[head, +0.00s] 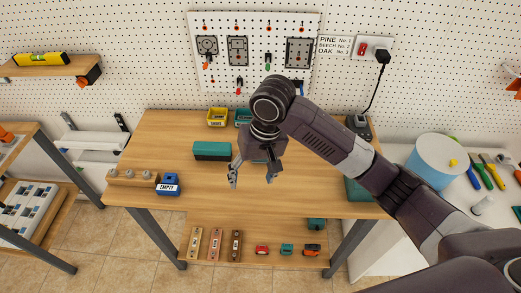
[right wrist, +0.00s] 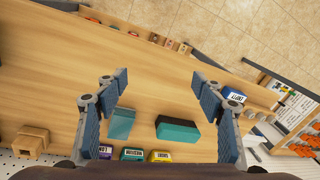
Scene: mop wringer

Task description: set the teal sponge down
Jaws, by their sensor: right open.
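The teal sponge (right wrist: 120,124) appears as a plain teal block on the wooden workbench (head: 178,130), in the right wrist view. It lies between the lines of my right gripper's fingers (right wrist: 115,88), which are spread apart and seem clear of it. In the head view my right gripper (head: 251,178) hangs over the middle of the bench, open and empty, and hides most of the sponge. A teal block with a dark side (head: 212,151) sits just left of the gripper; it also shows in the right wrist view (right wrist: 178,133). My left gripper is out of view.
A yellow bin (head: 217,117) and a teal bin (head: 243,117) stand at the bench's back edge. A blue box marked EMPTY (head: 168,185) and a wooden holder (head: 132,178) are at the left. The bench's front middle is clear. Several small items lie on the lower shelf (head: 275,230).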

